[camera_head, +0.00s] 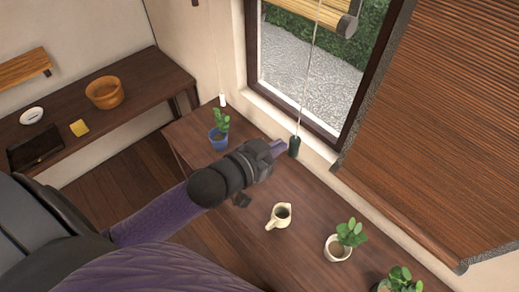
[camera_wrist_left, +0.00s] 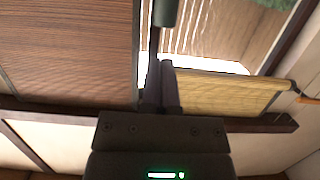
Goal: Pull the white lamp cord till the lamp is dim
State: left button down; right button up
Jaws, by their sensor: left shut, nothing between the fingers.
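A thin white cord with a white pull (camera_head: 222,100) at its end hangs along the wall left of the window in the head view. The lamp itself is in neither view. My left gripper (camera_head: 279,147) is shut and empty above the table, to the right of and below the white pull, apart from it. Its fingertips are close to a dark green pull (camera_head: 294,147) on the blind's cord; whether they touch is unclear. The wrist view shows the shut fingers (camera_wrist_left: 161,66) and the green pull (camera_wrist_left: 165,12) just beyond them. My right gripper is not in view.
The table (camera_head: 305,210) bears a blue-potted plant (camera_head: 218,139), a cream jug (camera_head: 280,215) and a white-potted plant (camera_head: 339,246); another plant (camera_head: 398,280) stands farther right. A rolled bamboo blind (camera_head: 318,12) hangs at the window. A side shelf holds a wooden bowl (camera_head: 105,92).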

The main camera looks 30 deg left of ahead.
pick_arm(q)
jog(key=shift+v, duration=2.55)
